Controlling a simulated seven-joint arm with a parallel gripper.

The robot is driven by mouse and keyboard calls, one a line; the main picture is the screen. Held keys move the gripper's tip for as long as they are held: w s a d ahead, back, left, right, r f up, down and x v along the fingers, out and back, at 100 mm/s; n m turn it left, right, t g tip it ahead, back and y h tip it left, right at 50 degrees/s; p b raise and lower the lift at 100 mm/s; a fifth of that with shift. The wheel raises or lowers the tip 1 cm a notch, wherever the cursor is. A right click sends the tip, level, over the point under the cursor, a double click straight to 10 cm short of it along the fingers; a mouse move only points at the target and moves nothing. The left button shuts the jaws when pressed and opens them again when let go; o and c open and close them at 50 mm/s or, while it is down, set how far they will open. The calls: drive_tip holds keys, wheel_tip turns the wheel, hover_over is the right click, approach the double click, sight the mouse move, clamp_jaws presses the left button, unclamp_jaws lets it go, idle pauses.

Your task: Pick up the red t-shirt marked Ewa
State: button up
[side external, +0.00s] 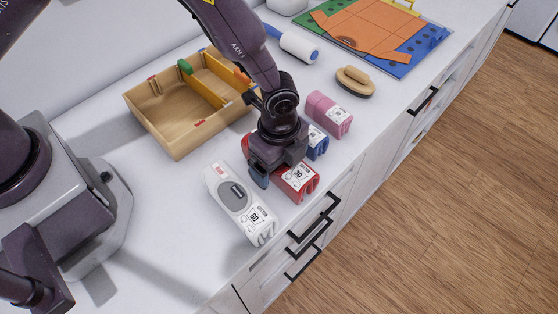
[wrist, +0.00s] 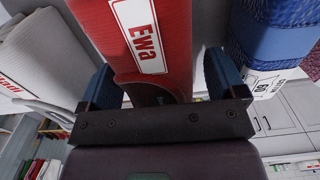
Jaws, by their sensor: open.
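The red t-shirt (side external: 299,183) is a folded bundle on the white counter, near its front edge, between a white bundle and a blue one. In the wrist view the red t-shirt (wrist: 155,75) carries a white label reading "Ewa". My gripper (side external: 277,172) is right over the red t-shirt and hides part of it in the side view. In the wrist view my gripper (wrist: 158,85) is open, with one blue finger on each side of the red t-shirt. I cannot tell whether the fingers touch the fabric.
A white bundle (side external: 239,201) lies to the left; a blue bundle (side external: 318,143) and a pink bundle (side external: 328,114) lie to the right. A wooden divided box (side external: 166,122) stands behind. A brush (side external: 355,82), lint roller (side external: 297,46) and folding board (side external: 375,35) lie farther back.

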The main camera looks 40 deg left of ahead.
drive_tip(key=shift+f, duration=0.6)
drive_tip(key=c, duration=1.1)
drive_tip(key=shift+r, duration=0.15)
